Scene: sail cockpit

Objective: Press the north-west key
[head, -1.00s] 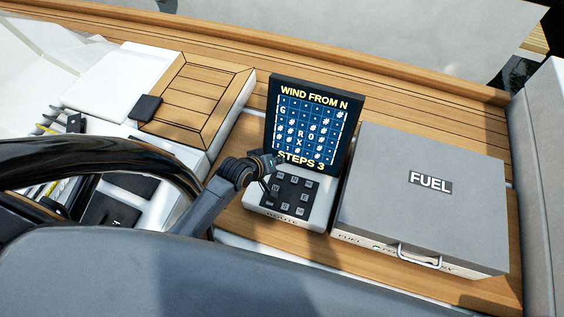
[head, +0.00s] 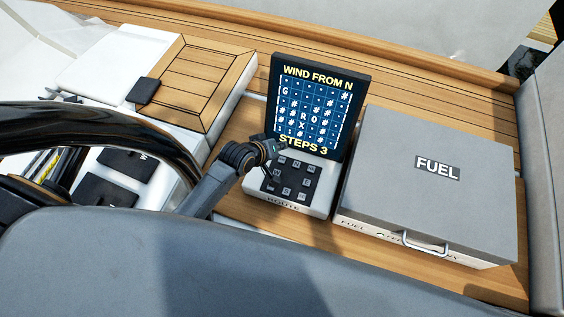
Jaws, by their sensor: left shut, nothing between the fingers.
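A white route unit (head: 262,207) stands on the wooden bench, with a keypad (head: 295,178) of several small dark keys on its sloped front. Its upright screen (head: 313,105) reads "WIND FROM N" and "STEPS 3" above and below a blue grid. My left gripper (head: 272,156) is shut and empty at the keypad's upper left corner. It partly covers that corner, where a key (head: 280,160) shows beside the fingers. The key labels are too small to read surely. I cannot tell whether the fingers touch a key. My right gripper is out of view.
A grey case marked FUEL (head: 400,200) stands close to the right of the unit. A black steering wheel (head: 110,120) is at the left, near my left arm. A wooden hatch (head: 195,80) with a small dark pad lies at the upper left.

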